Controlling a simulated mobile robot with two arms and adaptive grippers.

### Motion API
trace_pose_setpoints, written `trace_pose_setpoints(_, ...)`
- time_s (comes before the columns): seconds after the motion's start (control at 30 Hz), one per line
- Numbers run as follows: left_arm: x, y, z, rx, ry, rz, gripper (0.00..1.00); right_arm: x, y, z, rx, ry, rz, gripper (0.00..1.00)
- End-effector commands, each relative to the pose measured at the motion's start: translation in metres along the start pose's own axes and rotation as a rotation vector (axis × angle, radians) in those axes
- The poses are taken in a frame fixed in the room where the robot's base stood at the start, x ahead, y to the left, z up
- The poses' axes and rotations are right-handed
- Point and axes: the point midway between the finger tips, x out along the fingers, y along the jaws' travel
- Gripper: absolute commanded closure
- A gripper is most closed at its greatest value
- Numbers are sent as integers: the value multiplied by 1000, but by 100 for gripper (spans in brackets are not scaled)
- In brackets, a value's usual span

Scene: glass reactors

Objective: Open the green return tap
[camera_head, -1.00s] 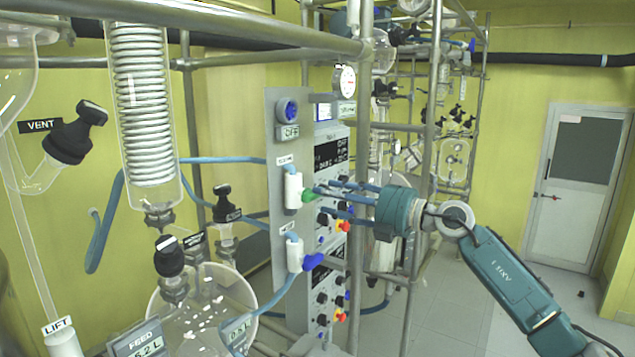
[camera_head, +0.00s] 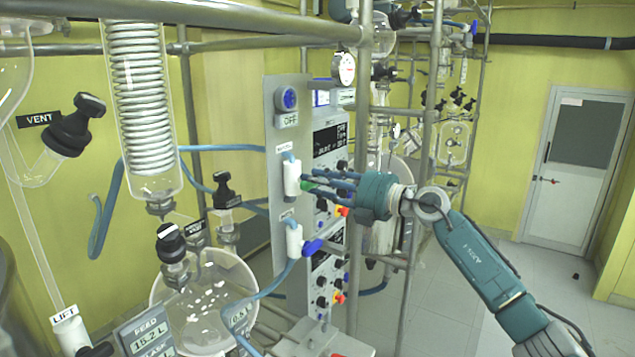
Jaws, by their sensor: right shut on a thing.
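The green return tap (camera_head: 307,185) sits on the right side of a white valve body (camera_head: 292,178) on the grey panel. My right gripper (camera_head: 314,183) comes in from the right, its blue fingers shut on the green tap and covering part of it. A blue tap (camera_head: 313,246) on a second white valve body (camera_head: 294,240) is below it, clear of the fingers. The labels by the valves are too small to read. My left gripper is not in view.
A metal frame post (camera_head: 359,180) stands right behind the fingers. Glass vessels and a coiled condenser (camera_head: 144,110) fill the left. Blue hoses (camera_head: 225,149) run to the valves. Open floor (camera_head: 480,290) lies at the right.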

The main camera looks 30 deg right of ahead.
Motion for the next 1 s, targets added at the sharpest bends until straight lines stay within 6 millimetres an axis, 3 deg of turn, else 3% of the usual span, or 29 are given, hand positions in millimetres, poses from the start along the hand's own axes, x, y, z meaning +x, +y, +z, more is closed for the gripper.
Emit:
trace_pose_setpoints(0.37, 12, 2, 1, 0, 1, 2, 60, 0, -2, 0, -128, 0, 0, 98)
trace_pose_setpoints(1.0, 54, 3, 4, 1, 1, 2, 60, 0, -4, -4, -710, -1, 2, 98)
